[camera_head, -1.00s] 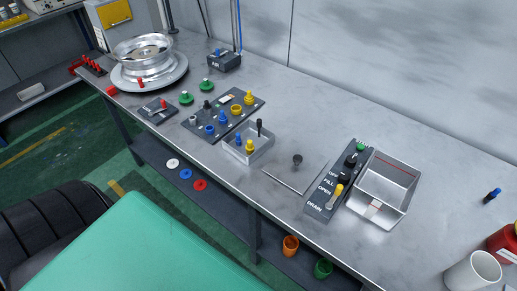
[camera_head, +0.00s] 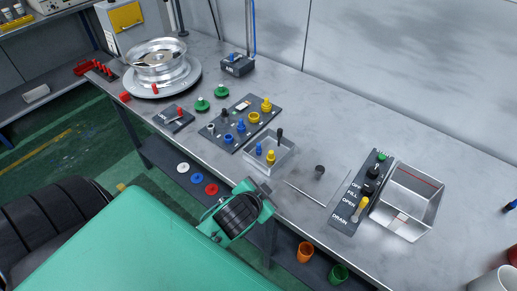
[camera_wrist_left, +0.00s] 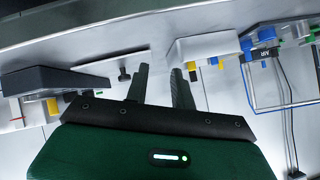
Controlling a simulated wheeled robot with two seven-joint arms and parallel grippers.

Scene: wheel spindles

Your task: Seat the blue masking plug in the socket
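A blue plug (camera_head: 259,149) stands in a grey tray (camera_head: 290,163) with a yellow plug (camera_head: 271,156) and a black-topped one (camera_head: 280,134). The dark socket board (camera_head: 208,134) behind has a blue ring-like socket (camera_head: 228,138), a blue plug-shaped piece (camera_head: 241,125) and a yellow ring (camera_head: 253,118). My left gripper (camera_head: 262,188) is at the table's front edge, just in front of the tray. In the left wrist view its two fingers (camera_wrist_left: 160,84) are apart with nothing seen between them. My right gripper is out of view.
A switch panel (camera_head: 341,217) and an open metal bin (camera_head: 432,205) stand to the right. A dark knob-like piece (camera_head: 319,171) stands between tray and panel. Green pieces (camera_head: 202,104) and a wheel (camera_head: 158,65) are at left. The back right tabletop is clear.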

